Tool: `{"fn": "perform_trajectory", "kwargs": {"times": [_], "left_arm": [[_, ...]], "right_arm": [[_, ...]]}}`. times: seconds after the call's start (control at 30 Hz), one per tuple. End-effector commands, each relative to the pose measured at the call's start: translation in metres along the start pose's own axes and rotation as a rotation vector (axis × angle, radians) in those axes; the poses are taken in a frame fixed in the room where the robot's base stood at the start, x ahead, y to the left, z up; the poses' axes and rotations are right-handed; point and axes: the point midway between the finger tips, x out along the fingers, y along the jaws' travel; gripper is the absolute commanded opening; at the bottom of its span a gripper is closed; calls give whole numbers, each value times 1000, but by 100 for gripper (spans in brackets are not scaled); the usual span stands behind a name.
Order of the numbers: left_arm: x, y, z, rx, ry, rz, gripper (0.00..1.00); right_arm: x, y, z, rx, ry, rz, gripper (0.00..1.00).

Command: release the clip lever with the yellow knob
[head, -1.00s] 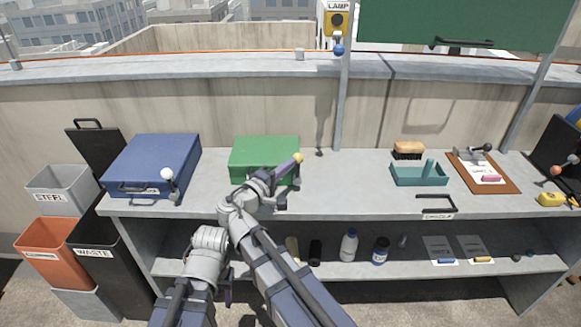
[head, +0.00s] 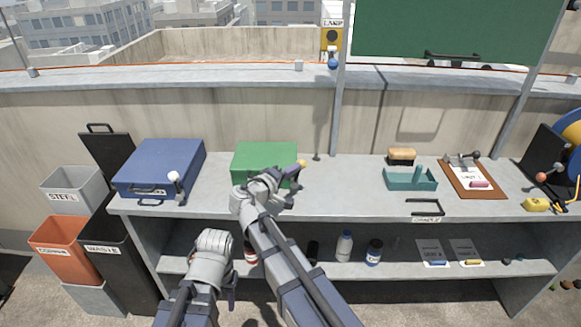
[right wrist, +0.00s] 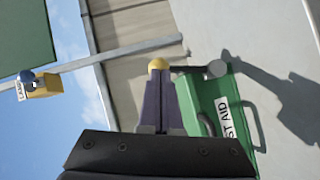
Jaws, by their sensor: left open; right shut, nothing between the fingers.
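The green first aid box (head: 262,157) stands on the bench top. It also shows in the right wrist view (right wrist: 210,100). The yellow knob (right wrist: 158,65) is on a dark lever arm that runs to a grey pivot (right wrist: 216,68) by the box. In the head view the yellow knob (head: 303,164) is by the box's right front. My right gripper (head: 293,169) is shut and empty, its purple fingers pointing at the knob. The fingertips are right at the knob; I cannot tell if they touch. My left gripper (head: 231,287) is low before the bench, open and partly hidden.
A blue box (head: 162,165) with a white-knobbed lever (head: 173,177) stands to the left. A teal tray (head: 410,180), a brush (head: 401,156) and a clipboard (head: 472,178) are to the right. Bins stand left of the bench. The bench top between the green box and tray is clear.

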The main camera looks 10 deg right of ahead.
Motion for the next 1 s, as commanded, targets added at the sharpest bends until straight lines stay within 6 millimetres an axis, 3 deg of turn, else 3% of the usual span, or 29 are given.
{"fn": "perform_trajectory", "kwargs": {"times": [0.4, 0.83, 1.0], "left_arm": [[-38, -4, 2, -1, 0, 0, 50], [-47, -4, 3, -1, 0, 0, 50], [-46, -4, 3, -1, 0, 0, 50]], "right_arm": [[18, 11, 27, 304, -2, -211, 0], [37, 1, 54, 610, -2, -424, 0], [36, 0, 50, 599, 1, -420, 0]]}}
